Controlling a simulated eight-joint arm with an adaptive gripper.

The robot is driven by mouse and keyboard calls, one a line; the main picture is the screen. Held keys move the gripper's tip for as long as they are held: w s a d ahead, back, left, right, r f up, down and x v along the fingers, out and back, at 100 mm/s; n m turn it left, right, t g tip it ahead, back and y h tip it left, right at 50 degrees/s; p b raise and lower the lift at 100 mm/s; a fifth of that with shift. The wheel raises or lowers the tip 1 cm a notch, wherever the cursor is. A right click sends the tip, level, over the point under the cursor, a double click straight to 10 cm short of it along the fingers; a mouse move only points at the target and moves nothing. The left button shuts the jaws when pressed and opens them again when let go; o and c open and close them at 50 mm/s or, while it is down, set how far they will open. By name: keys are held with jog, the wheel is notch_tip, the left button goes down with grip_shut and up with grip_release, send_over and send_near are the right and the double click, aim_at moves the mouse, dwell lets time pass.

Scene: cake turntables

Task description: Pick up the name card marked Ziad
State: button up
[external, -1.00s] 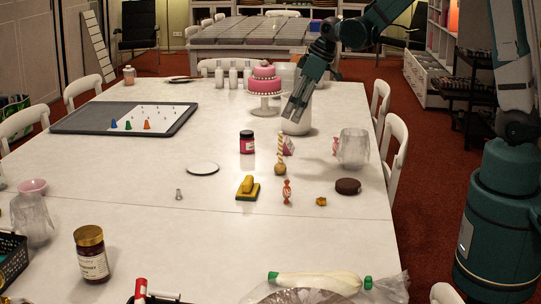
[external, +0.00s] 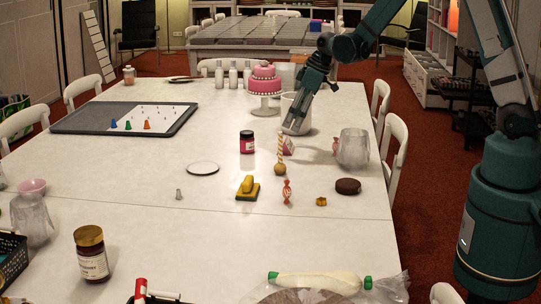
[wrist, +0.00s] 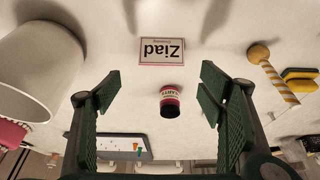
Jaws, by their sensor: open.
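The name card marked Ziad (wrist: 162,51) is white with a pink border and dark letters, upside down in the wrist view. It lies ahead of my gripper, centred between the fingers but beyond their tips. In the external view a small pink-edged piece, apparently the card (external: 289,148), shows just below my gripper (external: 296,125). In the wrist view my gripper (wrist: 160,98) has its two green fingers wide apart with nothing between them held.
A white cylinder (wrist: 35,75) stands close on the left in the wrist view. A dark jar with a pink label (external: 247,142) and a striped stick with a gold ball (external: 280,167) stand nearby. The pink cake (external: 264,84) is behind. A clear cup (external: 353,150) stands right.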

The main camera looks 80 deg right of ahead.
aim_at(286, 138)
jog(key=shift+b+x, duration=0.3)
jog(key=shift+x, duration=1)
jog(key=shift+b+x, duration=0.7)
jog(key=shift+x, duration=1.9)
jog(key=shift+s+a, duration=0.1)
jog(key=shift+c, duration=0.5)
jog(key=c, duration=0.7)
